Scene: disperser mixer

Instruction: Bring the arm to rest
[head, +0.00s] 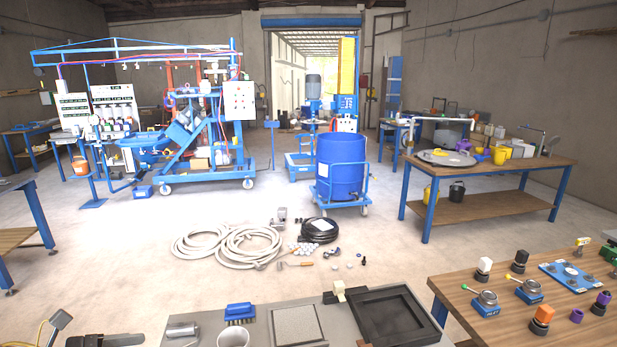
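A dark, jointed shape at the bottom left edge appears to be the end of my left gripper (112,340). It is cut off by the frame, and its fingers cannot be made out clearly. It lies left of the grey bench top (345,325) and seems to hold nothing visible. My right gripper is not in view. The blue disperser mixer (313,100), with a grey motor on top, stands at the back centre behind a blue drum (340,165) on a wheeled frame.
A blue brush (239,313), metal cup (233,338) and black tray (435,301) are on the near bench. A wooden workbench (455,290) with knobs and valves stands at right. Coiled hoses (245,244) lie on the floor. Open floor shows at centre left.

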